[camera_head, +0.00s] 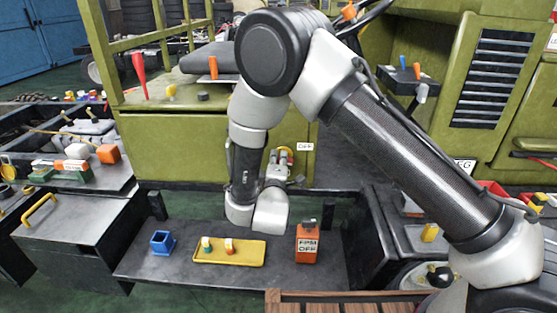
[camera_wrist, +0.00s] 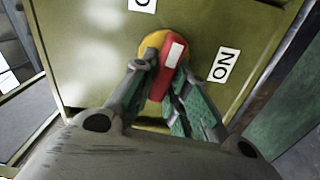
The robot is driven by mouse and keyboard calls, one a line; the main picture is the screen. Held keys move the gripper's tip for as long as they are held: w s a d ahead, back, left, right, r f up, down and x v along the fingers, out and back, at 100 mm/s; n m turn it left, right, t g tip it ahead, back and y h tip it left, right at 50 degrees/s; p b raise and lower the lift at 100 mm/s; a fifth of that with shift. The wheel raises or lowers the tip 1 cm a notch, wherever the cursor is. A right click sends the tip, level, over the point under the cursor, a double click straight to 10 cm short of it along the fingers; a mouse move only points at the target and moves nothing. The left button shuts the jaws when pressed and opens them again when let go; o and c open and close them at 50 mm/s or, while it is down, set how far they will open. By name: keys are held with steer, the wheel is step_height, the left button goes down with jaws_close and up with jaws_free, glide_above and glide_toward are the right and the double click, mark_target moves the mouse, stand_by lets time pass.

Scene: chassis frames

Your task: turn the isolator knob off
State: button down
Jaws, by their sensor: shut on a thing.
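The isolator knob (camera_wrist: 166,72) is a red bar handle with a white stripe on a round yellow plate (camera_wrist: 150,45). In the wrist view its striped end points up and slightly right, between a cut-off label (camera_wrist: 142,4) at the top and the ON label (camera_wrist: 223,65) at right. My gripper (camera_wrist: 164,66) is shut on the red handle, one finger on each side. In the head view my gripper (camera_head: 279,161) is at the green machine's front panel, next to the OFF label (camera_head: 305,146), and largely covers the knob.
Below my arm is a dark bench with a blue open box (camera_head: 162,243), a yellow tray (camera_head: 242,258) with small parts, and an orange block (camera_head: 307,246) marked FPM OFF. The green machine panel (camera_head: 160,150) stands behind. A dark side wall bounds the bench at right.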

steer(key=shift+f+n, duration=0.15)
steer(key=shift+n, duration=0.45)
steer(key=c, duration=1.4)
jaws_free()
steer(key=shift+c, duration=0.2)
steer(key=s, duration=1.2)
steer(key=shift+a, duration=0.25)
